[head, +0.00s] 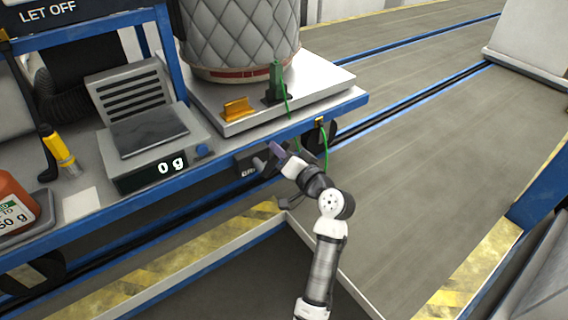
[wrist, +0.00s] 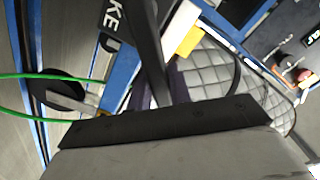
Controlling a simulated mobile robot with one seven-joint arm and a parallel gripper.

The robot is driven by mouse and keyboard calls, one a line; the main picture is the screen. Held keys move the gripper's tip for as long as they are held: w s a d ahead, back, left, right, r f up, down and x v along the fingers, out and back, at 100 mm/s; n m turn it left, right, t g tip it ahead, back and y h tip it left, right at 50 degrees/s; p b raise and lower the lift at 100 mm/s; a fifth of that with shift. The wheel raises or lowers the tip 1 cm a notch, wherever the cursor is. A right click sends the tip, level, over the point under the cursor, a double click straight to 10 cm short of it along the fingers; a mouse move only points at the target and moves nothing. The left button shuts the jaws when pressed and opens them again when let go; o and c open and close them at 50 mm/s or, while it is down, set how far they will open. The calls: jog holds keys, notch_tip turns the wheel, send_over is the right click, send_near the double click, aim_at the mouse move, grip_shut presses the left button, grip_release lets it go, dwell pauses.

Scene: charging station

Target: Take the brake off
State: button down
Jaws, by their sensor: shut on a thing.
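The brake's dark label plate (head: 246,171) sits under the front edge of the blue-framed cart. In the wrist view the end of its lettering, "KE", shows on the plate (wrist: 112,22). A black brake lever (wrist: 150,45) runs down from the top of the wrist view to between my fingers. My gripper (head: 276,150) is at the cart's edge beside the plate, and its fingers (wrist: 160,92) are shut on the lever. The lever's gripped end is hidden by my gripper.
A green wire (head: 326,145) hangs from a clip on the cart's edge, close right of my gripper. The cart carries a scale (head: 150,135) reading 0 g and a quilted drum (head: 240,35) on a white plate. A yellow-striped edge (head: 190,255) runs below. Floor to the right is open.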

aim_at(265, 169)
jog(key=n+b, duration=0.1)
jog(key=a+n+b, duration=0.1)
jog(key=s+n+b, duration=0.1)
jog(key=shift+a+r+n+b, duration=0.25)
jog(key=shift+r+n+b, duration=0.1)
jog(key=shift+r+n, duration=0.05)
jog(key=a+n+b, duration=0.1)
jog(key=s+n+b, duration=0.1)
jog(key=n+b, duration=0.1)
jog(key=s+a+r+n+b, duration=0.1)
jog(key=n+b, duration=0.1)
jog(key=shift+a, duration=0.3)
jog(key=shift+r+n, duration=0.1)
jog(key=shift+n, duration=0.2)
jog(key=c, duration=1.3)
grip_release()
jog(key=shift+s+d, duration=0.1)
